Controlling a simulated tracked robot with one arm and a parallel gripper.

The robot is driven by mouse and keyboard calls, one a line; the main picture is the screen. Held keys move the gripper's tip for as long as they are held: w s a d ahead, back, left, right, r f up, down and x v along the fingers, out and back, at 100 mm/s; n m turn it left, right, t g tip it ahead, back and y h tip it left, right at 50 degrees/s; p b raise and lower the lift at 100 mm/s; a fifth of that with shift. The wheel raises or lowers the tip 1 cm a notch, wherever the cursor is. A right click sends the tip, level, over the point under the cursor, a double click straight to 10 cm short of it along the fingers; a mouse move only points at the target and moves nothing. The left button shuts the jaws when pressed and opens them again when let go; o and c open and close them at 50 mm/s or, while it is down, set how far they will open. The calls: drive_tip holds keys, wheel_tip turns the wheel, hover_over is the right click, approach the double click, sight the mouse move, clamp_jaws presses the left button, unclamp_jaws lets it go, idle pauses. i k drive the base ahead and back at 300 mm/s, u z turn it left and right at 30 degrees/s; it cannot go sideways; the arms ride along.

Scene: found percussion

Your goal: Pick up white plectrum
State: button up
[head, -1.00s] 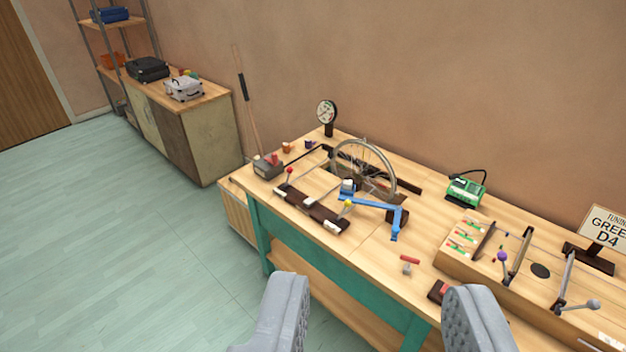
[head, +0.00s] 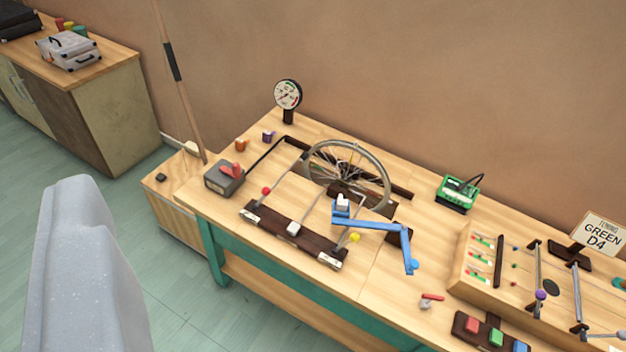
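I cannot say for sure which thing is the white plectrum. A small white piece (head: 342,201) sits at the upper end of a blue jointed arm (head: 375,225), beside a spoked wheel (head: 350,172) on the workbench. Another pale block (head: 294,228) sits on the dark wooden bar in front of the wheel. A small pale knob-like piece (head: 425,302) lies near the bench's front edge. My gripper shows as one large grey finger (head: 85,270) at the lower left; the other finger is out of frame. It is open, with nothing in it, and apart from these pieces.
A gauge (head: 288,95) and a leaning pole (head: 178,80) rise from the back left. A green device (head: 458,194), a sign (head: 601,232) and a wooden instrument box (head: 462,270) stand right. A red, green and blue button block (head: 490,332) is at the front. Bench space right of the blue arm is clear.

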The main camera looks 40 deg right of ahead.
sight(342, 205)
drive_tip(key=z, duration=0.45)
drive_tip(key=i, duration=1.05)
drive_tip(key=z, duration=0.8)
drive_tip(key=i, duration=0.3)
drive_tip(key=z, duration=0.3)
drive_tip(key=k, duration=0.95)
drive_tip(key=z, duration=0.15)
drive_tip(key=i, duration=0.95)
drive_tip(key=u, duration=0.05)
